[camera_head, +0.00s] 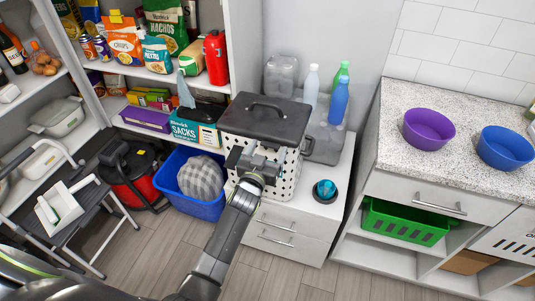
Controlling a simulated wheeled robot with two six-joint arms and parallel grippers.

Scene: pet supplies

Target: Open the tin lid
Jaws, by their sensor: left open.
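The tin (236,149) is a white box with dark dots, standing on a white drawer cabinet in the middle of the view. Its dark grey lid (285,115) has a raised handle (267,107) on top and lies over the tin's opening. My left gripper (255,156) is open in front of the tin's front face, below the lid's front edge. It hides part of that face. I cannot tell whether the fingers touch the tin or lid. My right gripper is not in view.
Bottles (338,100) and a clear jug (281,75) stand behind the tin. A small dark bowl (324,191) sits at the cabinet's right front. A blue bin (207,208) with a grey checked cloth is at left. A counter (450,170) with purple and blue bowls is at right.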

